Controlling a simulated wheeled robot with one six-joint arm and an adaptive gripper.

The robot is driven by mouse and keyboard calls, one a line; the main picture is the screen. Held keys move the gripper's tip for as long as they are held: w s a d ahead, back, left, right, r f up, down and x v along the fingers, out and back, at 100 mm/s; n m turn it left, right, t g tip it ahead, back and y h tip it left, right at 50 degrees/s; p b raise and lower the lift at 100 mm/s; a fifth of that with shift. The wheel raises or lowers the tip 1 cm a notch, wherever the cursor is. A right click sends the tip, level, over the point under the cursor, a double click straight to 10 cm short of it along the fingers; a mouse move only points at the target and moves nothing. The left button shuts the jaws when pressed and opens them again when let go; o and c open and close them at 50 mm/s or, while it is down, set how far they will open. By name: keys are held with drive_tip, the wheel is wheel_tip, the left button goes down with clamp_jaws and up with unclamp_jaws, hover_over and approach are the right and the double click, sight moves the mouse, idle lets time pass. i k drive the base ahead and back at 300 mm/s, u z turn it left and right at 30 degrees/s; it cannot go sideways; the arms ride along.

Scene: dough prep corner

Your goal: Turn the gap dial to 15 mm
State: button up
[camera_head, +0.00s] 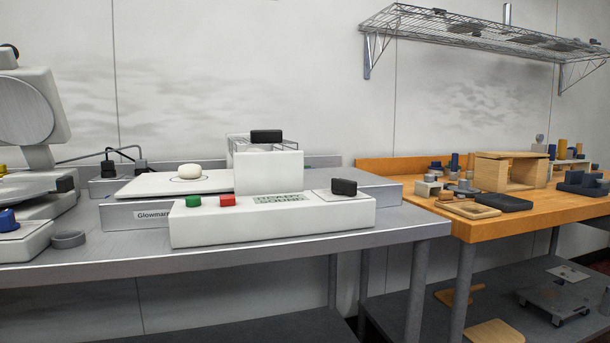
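A dough machine with a white front control box (280,225) stands on the grey metal table. A second black knob (266,136) sits on top of the white roller housing (268,172). I cannot tell which of the two is the gap dial, and no millimetre marks are readable. A green button (193,201), a red button (227,200) and a small display (279,199) are on the box. My gripper is not in view.
A pale dough ball (189,170) lies on the white feed board (150,185). A grey ring (68,239) and a blue-knobbed white unit (20,240) stand at left. A wooden table (420,200) with several blocks is at right. A wire shelf (480,30) hangs above.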

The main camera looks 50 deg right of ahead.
sight(338, 186)
drive_tip(key=i, duration=0.9)
drive_tip(key=u, duration=1)
drive_tip(key=k, duration=2)
drive_tip(key=z, duration=0.5)
